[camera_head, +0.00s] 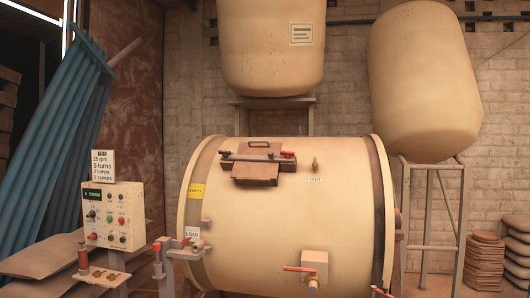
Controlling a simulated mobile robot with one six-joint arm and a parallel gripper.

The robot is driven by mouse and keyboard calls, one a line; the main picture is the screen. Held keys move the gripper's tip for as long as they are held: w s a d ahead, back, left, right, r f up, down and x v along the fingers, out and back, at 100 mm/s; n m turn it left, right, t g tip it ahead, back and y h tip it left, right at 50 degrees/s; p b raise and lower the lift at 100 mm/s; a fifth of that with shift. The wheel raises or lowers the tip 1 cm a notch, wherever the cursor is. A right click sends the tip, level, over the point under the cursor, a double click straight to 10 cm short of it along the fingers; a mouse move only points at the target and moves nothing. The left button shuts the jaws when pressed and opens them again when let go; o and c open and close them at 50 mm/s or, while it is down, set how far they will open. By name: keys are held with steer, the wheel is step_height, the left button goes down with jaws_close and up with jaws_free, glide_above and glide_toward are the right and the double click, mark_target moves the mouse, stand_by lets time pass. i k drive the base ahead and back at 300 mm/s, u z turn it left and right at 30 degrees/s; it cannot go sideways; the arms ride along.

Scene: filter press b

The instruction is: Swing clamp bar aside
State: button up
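A thin dark clamp bar (255,157) with a red end at its right lies across a brown hatch lid (255,172) on top of the big cream drum (290,220). A dark knob stands near the bar's left end. A dark looped handle (258,144) shows just behind the bar. The bar runs roughly level from left to right. I cannot tell from here how its ends are fastened. My gripper is not in this view.
A control box (112,215) with buttons stands left of the drum. A red-handled valve (313,268) sticks out low on the drum's front. A small bracket (188,248) stands at its lower left. Two large tanks (270,45) (423,80) stand high behind. Stacked sacks (485,262) lie at right.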

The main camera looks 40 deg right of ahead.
mark_target(271, 158)
steer(key=z, duration=0.1)
steer(key=i, duration=0.95)
